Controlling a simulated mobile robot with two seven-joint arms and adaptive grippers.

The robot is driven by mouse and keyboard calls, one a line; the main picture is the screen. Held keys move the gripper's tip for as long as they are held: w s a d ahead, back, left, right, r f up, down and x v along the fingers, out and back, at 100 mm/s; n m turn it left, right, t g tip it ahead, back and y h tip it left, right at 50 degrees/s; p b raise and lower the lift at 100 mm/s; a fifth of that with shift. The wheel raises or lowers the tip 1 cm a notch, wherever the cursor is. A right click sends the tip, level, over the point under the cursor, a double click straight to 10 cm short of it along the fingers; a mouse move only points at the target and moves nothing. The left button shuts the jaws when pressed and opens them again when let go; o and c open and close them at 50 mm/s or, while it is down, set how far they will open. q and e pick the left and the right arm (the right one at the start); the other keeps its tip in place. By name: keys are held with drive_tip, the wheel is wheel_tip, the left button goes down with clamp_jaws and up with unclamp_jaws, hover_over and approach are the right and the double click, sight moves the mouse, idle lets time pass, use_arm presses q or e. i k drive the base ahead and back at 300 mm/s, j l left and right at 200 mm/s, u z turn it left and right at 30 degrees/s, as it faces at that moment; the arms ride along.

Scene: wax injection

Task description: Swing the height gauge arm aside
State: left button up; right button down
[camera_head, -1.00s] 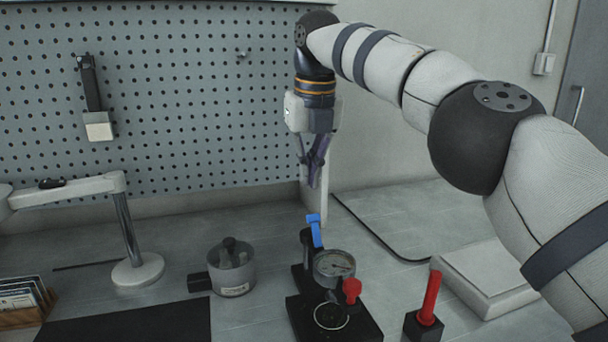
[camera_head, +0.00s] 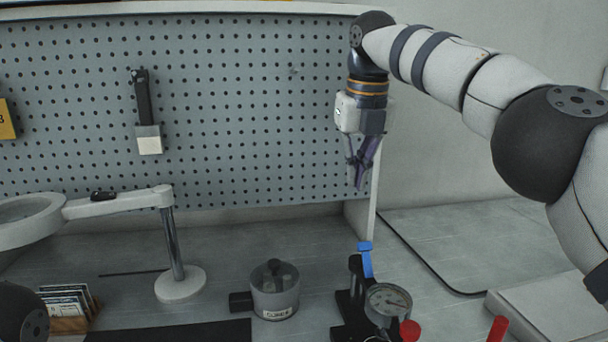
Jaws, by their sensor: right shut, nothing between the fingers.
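The height gauge is a black stand with a round dial (camera_head: 388,305) and an upright blue lever (camera_head: 365,259) behind it. A red knob (camera_head: 409,330) sits at its front, and its base is cut off by the lower picture edge. I cannot tell exactly which part is the swinging arm. My right gripper (camera_head: 360,187) hangs pointing down above the blue lever, with a visible gap between them. Its fingers are shut and empty. My left gripper is out of view.
A grey pot (camera_head: 274,291) stands left of the gauge. Further left are a magnifier lamp's base (camera_head: 180,284) and a card box (camera_head: 68,325). A red handle (camera_head: 497,329) and a pale slab (camera_head: 551,297) lie right. A pegboard (camera_head: 230,120) rises behind.

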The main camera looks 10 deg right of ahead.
sight(395, 320)
drive_tip(key=k, duration=1.5)
